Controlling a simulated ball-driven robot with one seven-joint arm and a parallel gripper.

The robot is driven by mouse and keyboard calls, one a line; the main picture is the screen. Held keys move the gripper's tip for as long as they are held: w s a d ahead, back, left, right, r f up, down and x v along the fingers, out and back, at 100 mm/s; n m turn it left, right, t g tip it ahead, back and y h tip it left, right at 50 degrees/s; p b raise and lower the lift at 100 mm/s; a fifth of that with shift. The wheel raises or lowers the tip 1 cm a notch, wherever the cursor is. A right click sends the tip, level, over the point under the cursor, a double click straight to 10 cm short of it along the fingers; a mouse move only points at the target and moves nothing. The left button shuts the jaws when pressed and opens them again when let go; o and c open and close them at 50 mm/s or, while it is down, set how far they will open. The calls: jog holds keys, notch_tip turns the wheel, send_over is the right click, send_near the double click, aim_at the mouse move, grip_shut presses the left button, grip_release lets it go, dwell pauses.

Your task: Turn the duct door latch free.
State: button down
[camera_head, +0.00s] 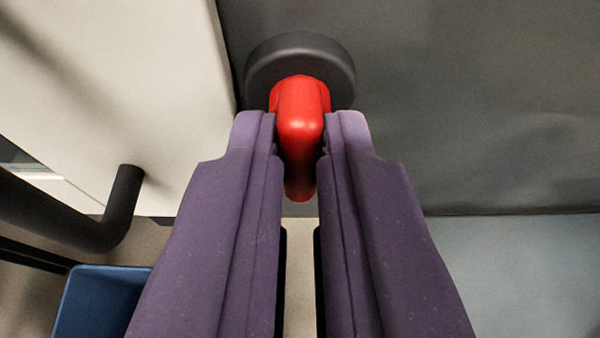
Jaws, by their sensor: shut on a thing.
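The duct door latch is a red handle (301,120) on a round dark grey base (297,50), at the upper middle of the view. The base sits against a dark grey panel (470,110). The red handle points down in the picture, toward me. My gripper (301,150) has its two purple fingers on either side of the red handle and is shut on it. The inner finger faces and part of the handle's sides are hidden.
A pale panel (110,80) with a black bar handle (110,220) stands close on the left. A blue bin (95,300) is at the lower left. A light grey-blue surface (520,270) lies at the lower right. The dark panel right of the latch is clear.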

jog(key=shift+s+f, duration=0.1)
jog(key=c, duration=1.2)
grip_release()
jog(key=p+v, duration=0.2)
jog(key=v, duration=0.5)
jog(key=shift+s+p, duration=0.3)
